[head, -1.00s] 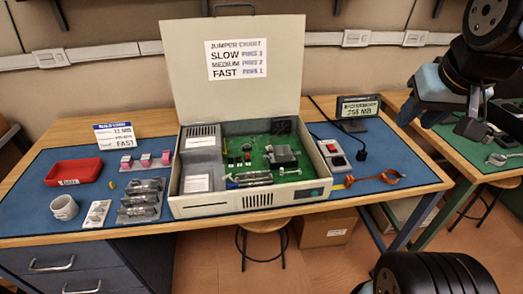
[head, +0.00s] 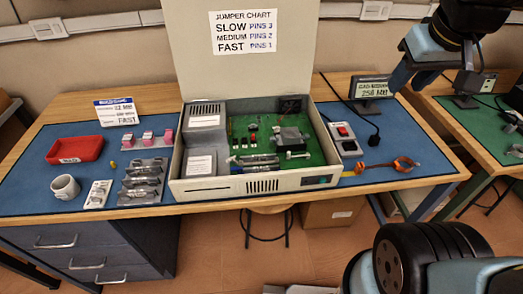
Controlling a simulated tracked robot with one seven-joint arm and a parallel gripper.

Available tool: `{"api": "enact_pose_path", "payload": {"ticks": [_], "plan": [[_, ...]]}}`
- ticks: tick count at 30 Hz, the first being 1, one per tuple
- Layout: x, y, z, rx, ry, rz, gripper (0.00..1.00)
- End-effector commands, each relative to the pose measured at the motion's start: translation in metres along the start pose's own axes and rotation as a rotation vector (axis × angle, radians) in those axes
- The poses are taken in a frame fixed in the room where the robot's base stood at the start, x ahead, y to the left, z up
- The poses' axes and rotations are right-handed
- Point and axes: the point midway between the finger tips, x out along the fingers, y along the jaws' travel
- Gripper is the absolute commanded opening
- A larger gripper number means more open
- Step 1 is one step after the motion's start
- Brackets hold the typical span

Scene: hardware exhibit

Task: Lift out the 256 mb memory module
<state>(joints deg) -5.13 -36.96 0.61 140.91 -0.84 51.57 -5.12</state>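An open beige computer case (head: 255,186) stands on the blue mat with its lid raised. Inside is a green circuit board (head: 240,127). Grey memory-like strips (head: 258,161) sit near the front of the board; I cannot read which is the 256 MB module. A small dark sign (head: 372,86) right of the case reads 256 MB. A rack of several grey strips (head: 143,183) lies left of the case. My gripper (head: 436,80) is at the upper right, over the desk's right end, away from the case. Its fingers are spread, with nothing visible between them.
A jumper chart (head: 243,33) is on the lid. Left of the case are a red tray (head: 75,149), a mug (head: 65,187) and a sign (head: 119,110). To the right are a power switch box (head: 345,138) and an orange strap (head: 400,164). A green-topped bench (head: 480,130) adjoins.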

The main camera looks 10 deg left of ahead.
Motion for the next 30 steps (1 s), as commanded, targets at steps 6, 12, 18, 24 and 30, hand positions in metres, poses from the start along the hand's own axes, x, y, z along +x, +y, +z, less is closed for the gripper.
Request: {"api": "enact_pose_path", "payload": {"ticks": [6, 12, 18, 24, 30], "plan": [[0.033, -0.038, -0.038, -0.316, -0.098, -0.052, 0.38], [0.067, -0.084, -0.065, -0.608, -0.174, -0.099, 0.38], [0.104, -0.140, -0.080, -0.906, -0.245, -0.147, 0.38], [0.143, -0.203, -0.081, -1.203, -0.312, -0.197, 0.38], [0.175, -0.260, -0.071, -1.455, -0.363, -0.241, 0.38]]}}
